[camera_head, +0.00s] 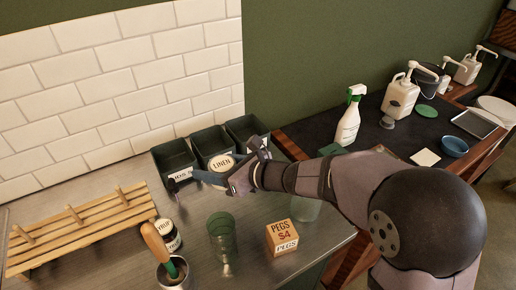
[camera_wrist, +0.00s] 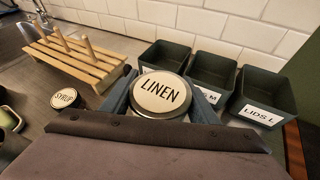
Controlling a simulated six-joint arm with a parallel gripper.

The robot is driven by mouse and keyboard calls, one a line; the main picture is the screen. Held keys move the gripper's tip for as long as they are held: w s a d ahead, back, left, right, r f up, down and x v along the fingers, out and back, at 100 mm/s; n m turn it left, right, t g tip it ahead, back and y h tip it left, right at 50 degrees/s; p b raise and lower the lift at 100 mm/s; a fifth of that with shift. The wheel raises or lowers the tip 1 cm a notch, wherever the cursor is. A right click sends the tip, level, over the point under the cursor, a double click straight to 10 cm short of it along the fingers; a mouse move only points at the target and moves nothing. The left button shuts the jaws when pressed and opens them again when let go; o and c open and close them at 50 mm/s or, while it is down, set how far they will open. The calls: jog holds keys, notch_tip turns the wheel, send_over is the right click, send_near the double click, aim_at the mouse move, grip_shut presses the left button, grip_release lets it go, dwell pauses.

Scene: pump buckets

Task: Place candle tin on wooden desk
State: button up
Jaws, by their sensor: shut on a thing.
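The candle tin (camera_head: 221,162), round with a cream lid marked LINEN, is held in my gripper (camera_head: 213,176) in front of the dark bins. In the wrist view the tin (camera_wrist: 161,94) sits between the two blue-grey fingers of my gripper (camera_wrist: 162,98), lid facing up; its lower part is hidden. I cannot tell its height above the metal counter (camera_head: 200,255). The wooden desk (camera_head: 291,148) is at the right, with a reddish wood edge and a dark mat on top; my arm hides part of it.
Three dark bins (camera_head: 175,156) stand behind the tin. A spray bottle (camera_head: 348,121) and pump bottles (camera_head: 400,98) stand on the desk.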

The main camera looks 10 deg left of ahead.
jog(key=shift+r, duration=0.15)
notch_tip(320, 180, up, 5)
jog(key=shift+f, duration=0.1)
jog(key=w+d+m+t+h+b, duration=0.2)
jog(key=w+d+m+t+b, duration=0.3)
jog(key=w+d, duration=1.15)
jog(key=w+d+m+t+h+b, duration=0.1)
jog(key=w+d+m+h+b, duration=0.3)
jog(key=d, duration=0.8)
jog(key=w+d+t+b, duration=0.2)
jog(key=w+d, duration=0.5)
jog(key=d, duration=0.6)
jog(key=shift+s+a+f, duration=0.1)
jog(key=shift+a+f, duration=0.1)
jog(key=shift+f, duration=6.25)
jog(key=shift+a+f, duration=0.15)
jog(key=shift+f, duration=6.3)
jog(key=shift+f+b, duration=0.15)
jog(key=shift+b, duration=0.25)
